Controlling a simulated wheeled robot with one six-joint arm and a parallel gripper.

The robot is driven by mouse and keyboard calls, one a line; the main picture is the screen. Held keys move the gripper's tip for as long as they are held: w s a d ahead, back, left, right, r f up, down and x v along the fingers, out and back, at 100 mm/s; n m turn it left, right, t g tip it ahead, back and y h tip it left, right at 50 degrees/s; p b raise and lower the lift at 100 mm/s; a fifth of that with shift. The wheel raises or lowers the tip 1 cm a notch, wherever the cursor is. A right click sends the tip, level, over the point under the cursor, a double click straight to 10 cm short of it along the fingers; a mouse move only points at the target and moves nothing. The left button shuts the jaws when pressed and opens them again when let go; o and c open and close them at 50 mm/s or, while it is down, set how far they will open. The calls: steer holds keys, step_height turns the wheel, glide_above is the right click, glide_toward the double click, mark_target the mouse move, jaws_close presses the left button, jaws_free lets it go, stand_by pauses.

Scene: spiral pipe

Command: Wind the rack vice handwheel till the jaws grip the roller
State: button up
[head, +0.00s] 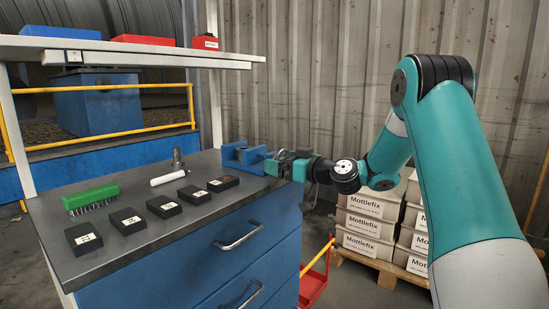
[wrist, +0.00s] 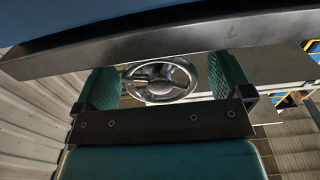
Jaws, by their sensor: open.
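The blue vice (head: 243,157) sits at the far right corner of the dark bench top. Its metal handwheel (wrist: 158,88) is a spoked silver ring with a round hub in the wrist view. My gripper (head: 283,160) is at the wheel's side of the vice. In the wrist view its two teal ribbed fingers stand apart, one on each side of the handwheel. The right finger is close to the rim; I cannot tell if it touches. A white cylinder (head: 168,178), perhaps the roller, lies on the bench left of the vice. The space between the vice jaws is not clear.
Several black labelled blocks (head: 127,221), a green brush (head: 91,196) and a small dark upright piece (head: 178,159) stand on the bench. A shelf (head: 130,53) hangs above. Stacked Mottlefix boxes (head: 367,225) on a pallet stand right of the bench, below my arm.

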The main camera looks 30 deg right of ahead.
steer(key=c, duration=0.9)
steer(key=shift+m, duration=1.6)
steer(key=o, duration=0.9)
